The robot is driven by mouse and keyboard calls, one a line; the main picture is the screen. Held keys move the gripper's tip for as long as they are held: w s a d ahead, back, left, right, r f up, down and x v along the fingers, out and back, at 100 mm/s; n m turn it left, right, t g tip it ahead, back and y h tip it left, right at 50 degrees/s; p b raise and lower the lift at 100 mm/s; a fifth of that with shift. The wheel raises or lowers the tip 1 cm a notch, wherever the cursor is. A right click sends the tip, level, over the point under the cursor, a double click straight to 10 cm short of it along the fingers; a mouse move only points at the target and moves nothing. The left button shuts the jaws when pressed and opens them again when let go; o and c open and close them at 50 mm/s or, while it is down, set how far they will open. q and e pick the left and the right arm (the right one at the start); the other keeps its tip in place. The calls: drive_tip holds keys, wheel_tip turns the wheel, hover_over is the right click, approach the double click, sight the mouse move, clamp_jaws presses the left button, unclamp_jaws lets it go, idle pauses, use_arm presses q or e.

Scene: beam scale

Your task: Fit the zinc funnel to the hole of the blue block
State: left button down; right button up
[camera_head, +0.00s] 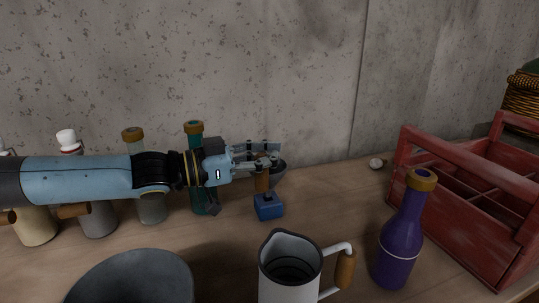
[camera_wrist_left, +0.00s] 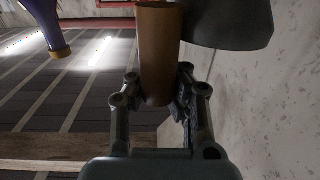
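The left fingers are closed around this handle, one on each side. The small blue block (camera_head: 268,207) stands on the table just below the handle and bowl. Its hole and the funnel's lower end are hidden, so I cannot tell whether they meet. My right gripper is not in view.
A teal bottle (camera_head: 203,200) and several other bottles stand left, under my arm. A white pitcher (camera_head: 286,278), a purple bottle (camera_head: 399,245) and a red crate (camera_head: 477,223) stand front and right. A dark bowl (camera_head: 133,283) is front left. The wall rises close behind.

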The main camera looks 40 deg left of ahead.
use_arm(q)
drive_tip(key=shift+f+b, duration=1.25)
drive_tip(key=shift+f, duration=0.2)
drive_tip(key=shift+f, duration=0.15)
drive_tip(key=c, duration=2)
unclamp_jaws()
drive_tip(key=o, duration=0.7)
drive_tip(key=shift+c, duration=0.2)
drive_tip(key=v, duration=0.7)
drive_tip(key=shift+s, duration=0.25)
